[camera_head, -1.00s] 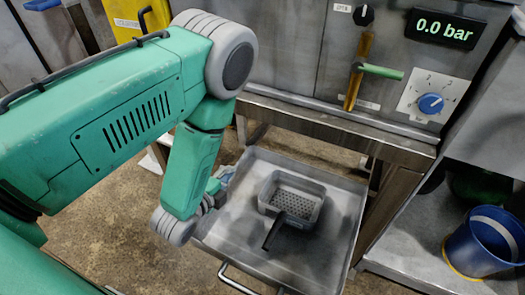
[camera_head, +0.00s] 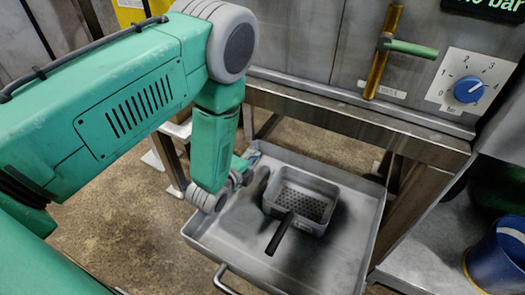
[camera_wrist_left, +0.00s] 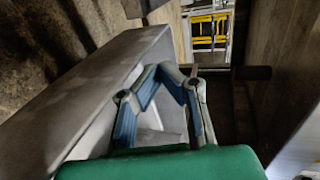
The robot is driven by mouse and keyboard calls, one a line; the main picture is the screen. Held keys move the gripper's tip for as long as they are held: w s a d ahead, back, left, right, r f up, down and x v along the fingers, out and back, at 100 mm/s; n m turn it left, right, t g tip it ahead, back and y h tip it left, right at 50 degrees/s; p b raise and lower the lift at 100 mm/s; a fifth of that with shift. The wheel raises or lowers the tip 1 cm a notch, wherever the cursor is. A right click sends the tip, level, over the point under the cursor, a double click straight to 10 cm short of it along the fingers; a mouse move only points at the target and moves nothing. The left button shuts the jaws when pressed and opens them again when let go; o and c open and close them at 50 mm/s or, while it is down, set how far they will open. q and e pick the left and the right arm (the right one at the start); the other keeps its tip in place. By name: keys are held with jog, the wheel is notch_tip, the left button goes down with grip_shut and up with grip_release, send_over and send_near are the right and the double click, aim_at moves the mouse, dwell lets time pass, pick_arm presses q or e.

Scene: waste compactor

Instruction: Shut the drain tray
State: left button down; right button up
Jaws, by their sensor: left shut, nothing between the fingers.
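The drain tray (camera_head: 215,245) is a shallow grey metal pan, pulled out below the front of the machine. Its front handle (camera_head: 224,281) shows at the bottom edge of the head view. A grey perforated basket (camera_head: 305,203) with a black handle sits in the tray. My left gripper (camera_head: 248,160) is shut and empty at the tray's left side, near its back left corner. In the left wrist view, the blue-padded fingers (camera_wrist_left: 158,72) come together beside the tray's grey wall (camera_wrist_left: 100,90). I cannot tell whether they touch it. My right gripper is not in view.
The machine's steel front edge (camera_head: 350,125) runs above the tray. A brown lever with a green handle (camera_head: 410,48) and a blue dial (camera_head: 468,89) are on the panel. A blue bucket (camera_head: 497,260) stands at right. Bare floor (camera_head: 100,215) lies left of the tray.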

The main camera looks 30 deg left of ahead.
aim_at(266, 144)
pick_arm(q)
jog(key=x, duration=0.2)
jog(key=b+x, duration=0.1)
jog(key=x, duration=0.1)
jog(key=shift+w+a+r, duration=0.15)
jog(key=shift+r, duration=0.2)
jog(key=shift+w+d+r, duration=0.1)
jog(key=shift+w+d, duration=0.1)
jog(key=shift+w, duration=0.25)
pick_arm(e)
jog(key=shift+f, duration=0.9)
